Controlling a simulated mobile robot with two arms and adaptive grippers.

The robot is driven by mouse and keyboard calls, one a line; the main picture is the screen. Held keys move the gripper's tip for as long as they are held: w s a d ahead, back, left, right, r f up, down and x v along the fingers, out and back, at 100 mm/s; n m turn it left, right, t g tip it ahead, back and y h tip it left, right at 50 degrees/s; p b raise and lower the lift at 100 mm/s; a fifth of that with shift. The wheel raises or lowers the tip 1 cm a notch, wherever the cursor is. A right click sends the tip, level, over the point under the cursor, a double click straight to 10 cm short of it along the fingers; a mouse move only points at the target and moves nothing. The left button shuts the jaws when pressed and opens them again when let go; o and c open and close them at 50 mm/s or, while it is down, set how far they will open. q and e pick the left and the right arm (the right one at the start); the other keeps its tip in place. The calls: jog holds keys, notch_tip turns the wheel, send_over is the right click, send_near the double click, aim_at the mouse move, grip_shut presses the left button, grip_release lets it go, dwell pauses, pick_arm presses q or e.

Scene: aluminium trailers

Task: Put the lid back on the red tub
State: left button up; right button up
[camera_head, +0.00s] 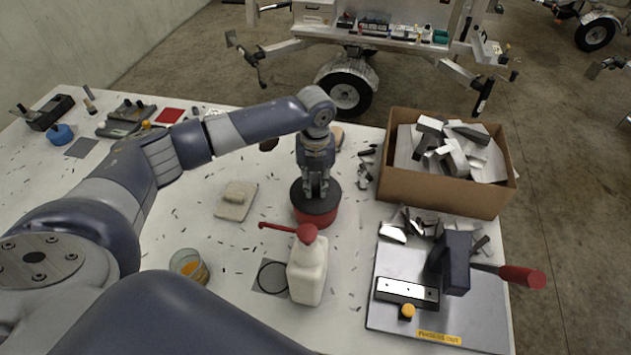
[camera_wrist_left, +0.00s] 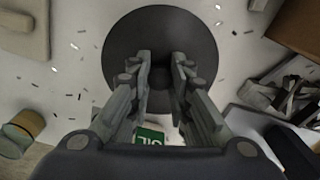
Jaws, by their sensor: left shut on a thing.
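The red tub (camera_head: 318,217) stands on the white table near the middle of the head view. A dark round lid (camera_head: 302,199) is over its mouth; I cannot tell whether it is fully seated. My left gripper (camera_head: 318,192) points straight down at the lid's middle and is shut on the lid. In the left wrist view the lid (camera_wrist_left: 122,48) is a dark disc that hides the tub beneath, with the fingers (camera_wrist_left: 160,85) over its centre. The grip point itself is mostly hidden. My right gripper is not in view.
A white bottle with a red pump (camera_head: 308,272) stands close in front of the tub. A cardboard box (camera_head: 440,191) of metal scraps is to the right, above a grey plate (camera_head: 470,312) with a red-handled tool. A beige block (camera_head: 236,202) lies left; a glass (camera_head: 188,266) stands front left.

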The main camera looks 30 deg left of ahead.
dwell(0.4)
pick_arm(q)
jog(key=o, duration=1)
jog(key=shift+c, duration=0.2)
jog(key=o, duration=0.5)
jog(key=shift+r+p, duration=2.4)
jog(key=shift+p, duration=0.1)
jog(key=shift+r+p, duration=0.95)
jog(key=shift+r, duration=0.15)
